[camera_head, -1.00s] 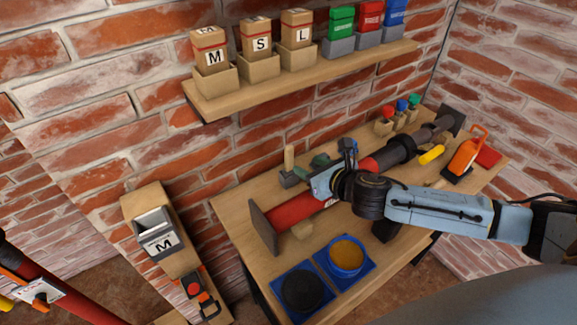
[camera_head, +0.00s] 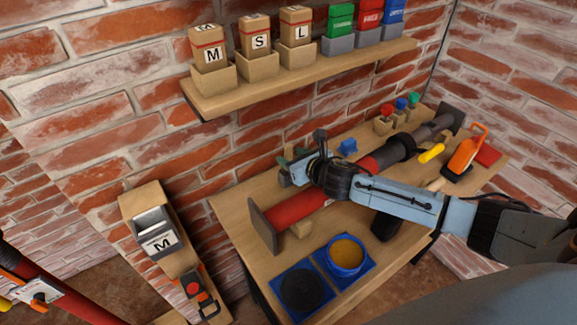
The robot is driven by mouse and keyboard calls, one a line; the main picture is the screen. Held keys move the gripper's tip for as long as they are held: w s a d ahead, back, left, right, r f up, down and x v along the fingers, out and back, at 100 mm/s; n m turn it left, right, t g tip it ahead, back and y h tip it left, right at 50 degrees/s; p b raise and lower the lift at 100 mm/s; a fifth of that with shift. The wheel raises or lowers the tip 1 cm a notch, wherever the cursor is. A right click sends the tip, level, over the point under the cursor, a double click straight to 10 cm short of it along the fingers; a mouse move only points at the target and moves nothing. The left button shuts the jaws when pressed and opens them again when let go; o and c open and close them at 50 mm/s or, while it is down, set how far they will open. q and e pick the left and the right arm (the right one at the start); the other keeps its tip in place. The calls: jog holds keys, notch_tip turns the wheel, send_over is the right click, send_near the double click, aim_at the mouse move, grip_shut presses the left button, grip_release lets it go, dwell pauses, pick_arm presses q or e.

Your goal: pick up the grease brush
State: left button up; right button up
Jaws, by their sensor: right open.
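I cannot clearly make out the grease brush. A tool with a dark green part (camera_head: 300,152) lies at the back left of the workbench (camera_head: 232,203), largely hidden behind my right gripper (camera_head: 290,174). That gripper is open and reaches over the red tube toward the bench's back left. Whether its fingers touch the tool cannot be told. A tan wooden handle end (camera_head: 436,184) shows just behind my right forearm. A blue tub (camera_head: 346,266) holds orange-brown grease (camera_head: 347,250) at the front of the bench. My left gripper is not in view.
A long red and grey tube with end plates (camera_head: 285,211) spans the bench under my right arm. A dark round pad (camera_head: 302,289) sits front left. A wall shelf (camera_head: 300,76) overhangs.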

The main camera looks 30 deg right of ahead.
grip_shut()
notch_tip(320, 180, up, 10)
jog(key=p, duration=0.2)
dwell(0.4)
